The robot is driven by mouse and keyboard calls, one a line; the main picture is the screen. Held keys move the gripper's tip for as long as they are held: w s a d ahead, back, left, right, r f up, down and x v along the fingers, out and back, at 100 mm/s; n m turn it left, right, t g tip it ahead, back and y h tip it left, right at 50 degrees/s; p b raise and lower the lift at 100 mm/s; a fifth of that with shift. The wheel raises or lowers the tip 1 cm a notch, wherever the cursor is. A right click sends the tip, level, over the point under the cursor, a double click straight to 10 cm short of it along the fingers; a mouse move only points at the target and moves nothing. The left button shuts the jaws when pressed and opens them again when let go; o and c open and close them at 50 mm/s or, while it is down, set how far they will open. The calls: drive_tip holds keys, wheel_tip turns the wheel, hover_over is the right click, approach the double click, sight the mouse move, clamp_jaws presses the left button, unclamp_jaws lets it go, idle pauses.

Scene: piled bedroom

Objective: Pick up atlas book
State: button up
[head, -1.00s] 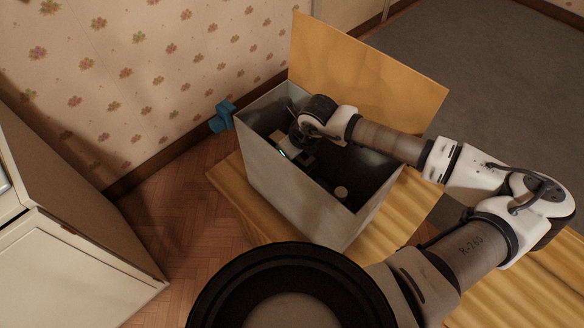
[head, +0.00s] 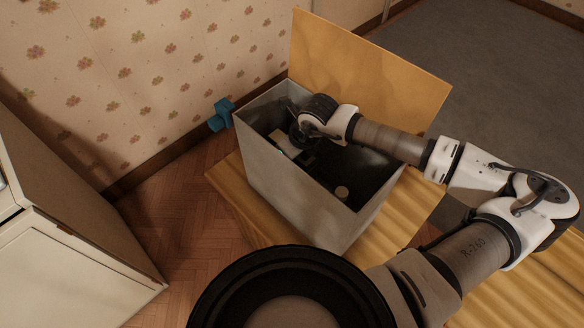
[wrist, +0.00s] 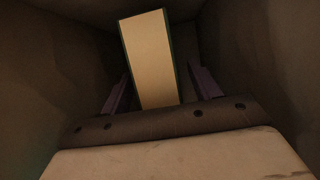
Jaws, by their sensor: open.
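A book with pale page edges and dark green cover edges (wrist: 150,60), seemingly the atlas book, stands between the fingers of my gripper (wrist: 160,76) in the wrist view. The fingers are open, one on each side of it, with a gap visible at least on the left. In the head view my gripper (head: 292,146) is down inside a deep grey open box (head: 285,203), near its left end. I cannot make out the book clearly in the head view; the arm and the box's shade hide the fingertips.
The box walls rise close around my gripper. A blue object (head: 221,115) is left of the box, and a white cabinet (head: 75,265) stands at the left.

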clamp_jaws()
idle(0.3)
drive_tip(key=shift+r+p, duration=0.2)
drive_tip(key=shift+p, duration=0.15)
